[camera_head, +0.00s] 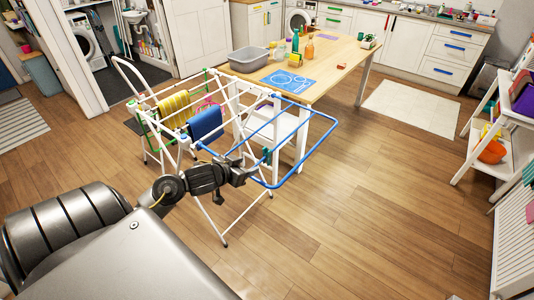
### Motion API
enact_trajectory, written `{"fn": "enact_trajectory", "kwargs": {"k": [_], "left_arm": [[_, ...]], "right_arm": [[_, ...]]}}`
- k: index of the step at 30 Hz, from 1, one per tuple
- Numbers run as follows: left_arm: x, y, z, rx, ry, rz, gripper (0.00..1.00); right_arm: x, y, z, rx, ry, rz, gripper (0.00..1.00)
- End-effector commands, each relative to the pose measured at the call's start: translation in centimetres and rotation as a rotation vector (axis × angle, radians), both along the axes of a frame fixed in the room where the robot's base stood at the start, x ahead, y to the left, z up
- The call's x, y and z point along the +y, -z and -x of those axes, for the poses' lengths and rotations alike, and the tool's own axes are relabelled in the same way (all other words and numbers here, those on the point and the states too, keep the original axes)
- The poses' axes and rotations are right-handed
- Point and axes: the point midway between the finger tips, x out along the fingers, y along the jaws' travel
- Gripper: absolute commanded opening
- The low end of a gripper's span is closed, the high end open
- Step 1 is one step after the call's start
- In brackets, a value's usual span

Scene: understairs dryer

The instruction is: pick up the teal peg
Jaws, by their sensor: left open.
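A small teal peg (267,154) shows at the blue-framed end of the drying rack (223,241), beside the tip of my left gripper. My left gripper (262,165) is open and reaches in from the left to the rack's near right side. The peg appears between or just beyond the fingertips; at this size I cannot tell whether they touch it. A yellow striped cloth (174,106) and a blue towel (205,122) hang on the rack. My right gripper is not in view.
A wooden table (335,66) behind the rack holds a grey basin (249,60), bottles (295,41) and a blue mat (288,82). White shelves (485,160) stand at the right. The wooden floor right of the rack is clear.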

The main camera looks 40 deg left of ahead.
Motion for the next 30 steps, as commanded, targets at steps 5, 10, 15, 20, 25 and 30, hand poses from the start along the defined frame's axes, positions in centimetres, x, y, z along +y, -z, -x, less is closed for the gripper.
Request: {"fn": "enact_trajectory", "kwargs": {"k": [5, 10, 15, 20, 25, 30], "left_arm": [[1.6, -2.1, -1.6, -0.054, 0.016, 0.037, 0.54], [1.6, -1.9, -2.3, -0.057, 0.015, 0.045, 0.54], [1.6, -0.7, -4.8, -0.057, 0.015, 0.045, 0.54], [1.7, 0.1, -6.3, -0.056, 0.016, 0.044, 0.54], [1.7, 0.3, -6.7, -0.056, 0.018, 0.042, 0.54], [1.6, 0.8, -8.2, -0.056, 0.015, 0.045, 0.54]], "right_arm": [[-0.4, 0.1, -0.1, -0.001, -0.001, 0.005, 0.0], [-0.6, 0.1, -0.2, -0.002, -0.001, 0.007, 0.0], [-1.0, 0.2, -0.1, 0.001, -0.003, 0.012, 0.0], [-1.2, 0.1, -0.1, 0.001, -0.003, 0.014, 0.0], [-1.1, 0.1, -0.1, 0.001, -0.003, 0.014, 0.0], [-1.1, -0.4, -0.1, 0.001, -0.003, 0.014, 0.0]]}}
